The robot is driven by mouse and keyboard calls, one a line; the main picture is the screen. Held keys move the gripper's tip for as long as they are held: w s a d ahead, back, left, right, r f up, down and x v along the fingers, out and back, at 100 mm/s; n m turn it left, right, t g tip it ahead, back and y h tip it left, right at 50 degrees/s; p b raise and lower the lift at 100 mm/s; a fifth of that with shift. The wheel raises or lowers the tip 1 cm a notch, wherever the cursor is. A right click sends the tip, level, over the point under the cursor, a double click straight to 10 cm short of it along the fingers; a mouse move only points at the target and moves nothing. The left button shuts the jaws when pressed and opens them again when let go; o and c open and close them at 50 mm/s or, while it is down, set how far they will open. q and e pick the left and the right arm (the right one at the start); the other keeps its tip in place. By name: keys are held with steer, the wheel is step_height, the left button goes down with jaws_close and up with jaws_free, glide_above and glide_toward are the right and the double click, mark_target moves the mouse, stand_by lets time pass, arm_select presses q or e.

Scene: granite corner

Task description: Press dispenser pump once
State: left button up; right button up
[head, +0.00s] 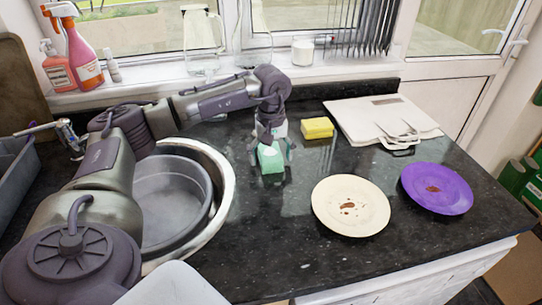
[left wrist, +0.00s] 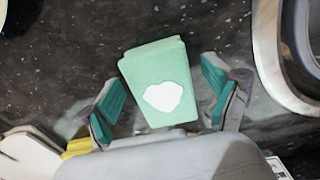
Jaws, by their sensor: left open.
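A light green, block-shaped object (head: 271,161) stands on the dark counter right of the sink. It has a whitish patch on the face seen in the left wrist view (left wrist: 150,62). I cannot tell for sure that it is the dispenser, and no pump shows clearly on it. My left gripper (head: 271,151) points down over it, open. In the left wrist view its teal-padded fingers (left wrist: 163,92) lie on either side of the green object, with gaps between. A pink bottle with a pale pump-like top (head: 57,70) stands on the sill. My right gripper is not in view.
A yellow sponge (head: 317,128) and white boards (head: 380,119) lie behind to the right. A cream plate (head: 333,218) and a purple plate (head: 459,202), both stained, lie at the front right. The sink (head: 228,190) is left. Glassware lines the sill.

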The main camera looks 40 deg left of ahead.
mark_target(271, 155)
arm_select(q)
step_height(271, 155, up, 12)
stand_by(0.6)
steer(key=shift+r, duration=0.1)
